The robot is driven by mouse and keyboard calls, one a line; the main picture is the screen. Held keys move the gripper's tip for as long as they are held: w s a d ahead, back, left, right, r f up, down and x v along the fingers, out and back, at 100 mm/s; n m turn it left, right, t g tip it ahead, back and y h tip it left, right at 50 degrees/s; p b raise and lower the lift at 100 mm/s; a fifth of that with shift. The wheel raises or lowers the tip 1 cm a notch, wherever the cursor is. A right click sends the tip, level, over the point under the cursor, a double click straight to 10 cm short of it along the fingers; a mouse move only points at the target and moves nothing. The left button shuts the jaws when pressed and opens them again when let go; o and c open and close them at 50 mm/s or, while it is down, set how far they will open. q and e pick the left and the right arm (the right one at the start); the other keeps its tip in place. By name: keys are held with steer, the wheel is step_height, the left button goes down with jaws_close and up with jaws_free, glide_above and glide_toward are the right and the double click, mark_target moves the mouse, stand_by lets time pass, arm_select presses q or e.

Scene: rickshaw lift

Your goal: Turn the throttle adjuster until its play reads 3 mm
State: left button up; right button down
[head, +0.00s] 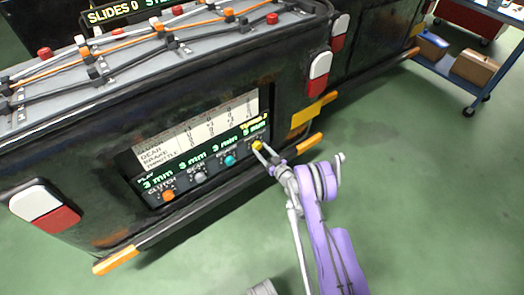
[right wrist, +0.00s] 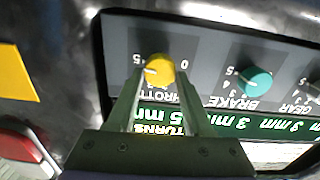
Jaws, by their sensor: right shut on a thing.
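The throttle adjuster is a yellow knob (right wrist: 158,67) at the right end of a dark panel row; it also shows in the head view (head: 257,145). My right gripper (right wrist: 160,80) is shut on it, one finger on each side. In the head view the right gripper (head: 260,150) reaches the knob from the lower right. The knob's white pointer line faces left in the wrist view. The green throttle readout (right wrist: 152,115) shows 5 mm, with yellow TURNS text beside it, its number hidden by my gripper. My left gripper is not in view.
On the same panel are a teal brake knob (head: 230,160), a grey gear knob (head: 200,176) and an orange clutch knob (head: 168,195), each reading 3 mm. A blue cart (head: 455,75) stands at the upper right. Green floor is free at the right.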

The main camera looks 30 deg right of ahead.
steer(key=n+b, duration=0.2)
steer(key=n, duration=0.1)
steer(key=shift+f+b, duration=0.1)
steer(key=shift+b, duration=0.25)
steer(key=n+b, duration=0.2)
steer(key=n, duration=0.2)
steer(key=n+b, duration=0.1)
steer(key=n, duration=0.3)
steer(key=shift+a+n, duration=0.1)
steer(key=shift+n, duration=0.2)
steer(key=shift+n+b, duration=0.7)
steer(key=shift+n, duration=1.4)
steer(key=shift+c, duration=1.5)
jaws_free()
steer(key=shift+w, duration=0.1)
